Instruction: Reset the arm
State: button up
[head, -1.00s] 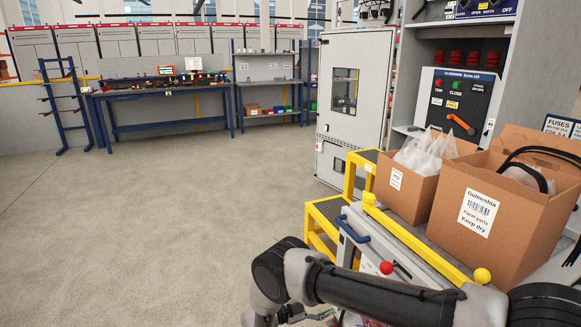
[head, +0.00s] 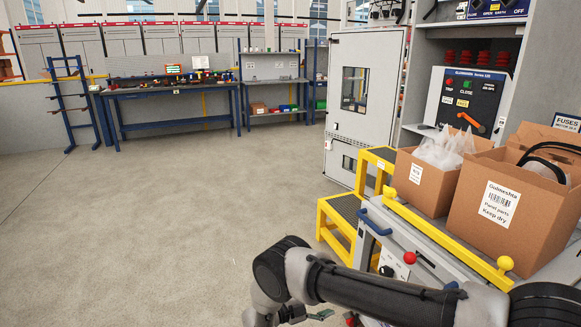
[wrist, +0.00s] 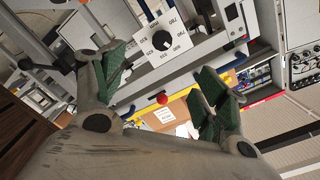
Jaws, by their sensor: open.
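My arm is folded low at the bottom right of the head view, and part of my gripper (head: 322,316) shows at the bottom edge. In the wrist view my gripper (wrist: 165,82) has its green-padded fingers spread wide apart with nothing between them. Beyond the fingers, the wrist view shows a white panel with a black rotary knob (wrist: 163,42) and a red ball knob (wrist: 162,98). The red ball knob also shows in the head view (head: 410,258), just above my forearm.
A grey cart with a yellow rail (head: 440,234) holds two open cardboard boxes (head: 497,204) close beyond my arm. A yellow step stand (head: 338,222) is beside it. A grey cabinet (head: 362,95) stands behind. Open floor (head: 170,220) lies left; blue workbenches (head: 175,92) are far back.

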jog(key=s+d+f+m+g, duration=0.3)
jog(key=s+d+m, duration=0.25)
jog(key=m, duration=0.35)
jog(key=s+d+r+m+g+y, duration=0.2)
jog(key=r+m+g+y, duration=0.1)
jog(key=r+m, duration=0.7)
jog(key=s+d+r+m+g+y, duration=0.2)
jog(key=s+r+m+y, duration=0.15)
jog(key=r+m, duration=0.75)
jog(key=s+d+r+m+g+y, duration=0.1)
jog(key=d+r+m+g+y, duration=0.2)
jog(key=r+m, duration=0.7)
jog(key=s+d+r+m+t+y, duration=0.2)
jog(key=s+d+r+m+t, duration=0.1)
jog(key=r, duration=0.6)
jog(key=s+d+r+m+t+y, duration=0.2)
jog(key=s+d+r, duration=0.3)
jog(key=s+r, duration=0.3)
jog(key=s+d+r+m+t+y, duration=0.3)
jog(key=s+r, duration=0.3)
jog(key=r, duration=0.4)
jog(key=shift+d+m+t, duration=0.4)
jog(key=shift+d, duration=0.5)
